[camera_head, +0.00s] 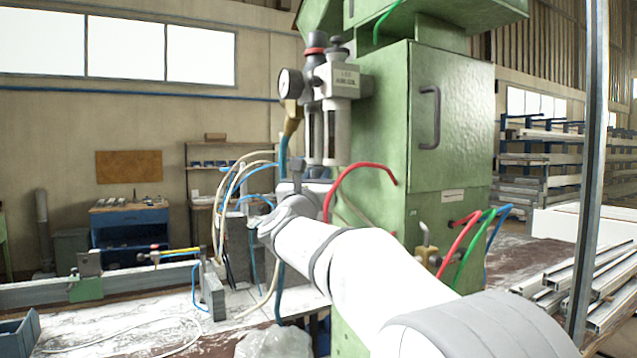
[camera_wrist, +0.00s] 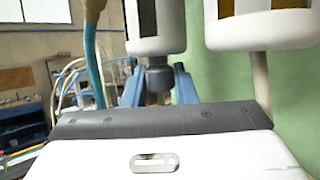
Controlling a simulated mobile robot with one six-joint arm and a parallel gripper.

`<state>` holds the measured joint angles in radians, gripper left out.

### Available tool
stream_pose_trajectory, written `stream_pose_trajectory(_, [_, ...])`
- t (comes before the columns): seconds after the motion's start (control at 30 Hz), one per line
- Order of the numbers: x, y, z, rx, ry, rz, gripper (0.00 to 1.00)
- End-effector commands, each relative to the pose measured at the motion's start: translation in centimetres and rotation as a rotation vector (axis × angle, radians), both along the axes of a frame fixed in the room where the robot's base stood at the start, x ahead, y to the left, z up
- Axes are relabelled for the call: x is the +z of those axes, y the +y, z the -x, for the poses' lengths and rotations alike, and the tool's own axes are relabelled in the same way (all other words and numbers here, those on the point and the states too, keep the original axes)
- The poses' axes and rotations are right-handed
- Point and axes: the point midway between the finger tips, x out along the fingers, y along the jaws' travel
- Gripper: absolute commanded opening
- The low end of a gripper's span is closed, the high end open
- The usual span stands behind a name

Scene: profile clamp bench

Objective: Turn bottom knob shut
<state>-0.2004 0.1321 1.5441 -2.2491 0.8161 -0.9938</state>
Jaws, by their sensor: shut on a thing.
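The air filter and lubricator unit (camera_head: 338,82) is mounted on the green machine cabinet, with a gauge and two bowls hanging below it. The bottom knob (camera_wrist: 159,77) is a small dark grey piece under the left bowl (camera_wrist: 155,28) in the wrist view. My gripper (camera_wrist: 159,88) is under that bowl, its two blue-grey fingers on either side of the knob and shut on it. The lower part of the knob is hidden behind the gripper body. In the head view my gripper (camera_head: 297,185) is just below the bowls, and the knob cannot be made out.
The second bowl (camera_wrist: 258,28) hangs close on the right. A blue hose (camera_wrist: 91,60) runs down on the left. A red hose (camera_head: 362,166) arches beside my wrist. The green cabinet (camera_head: 450,130) stands right behind. The workbench (camera_head: 130,325) lies below.

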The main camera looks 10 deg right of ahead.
Motion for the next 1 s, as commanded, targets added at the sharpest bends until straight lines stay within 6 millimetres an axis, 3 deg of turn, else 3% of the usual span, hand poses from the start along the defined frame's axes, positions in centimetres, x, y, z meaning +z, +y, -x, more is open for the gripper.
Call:
stream_pose_trajectory(0.1, [0.1, 0.0, 0.0, 0.0, -0.001, 0.0, 0.02])
stream_pose_trajectory(0.13, [0.1, 0.0, 0.0, 0.0, -0.001, 0.0, 0.26])
stream_pose_trajectory(0.37, [0.1, 0.0, 0.0, -0.001, -0.001, 0.0, 0.45])
stream_pose_trajectory(0.67, [-0.1, 0.1, 0.2, -0.001, 0.0, 0.0, 0.46])
stream_pose_trajectory(1.0, [-2.2, 2.3, 4.6, 0.001, -0.002, 0.001, 0.46])
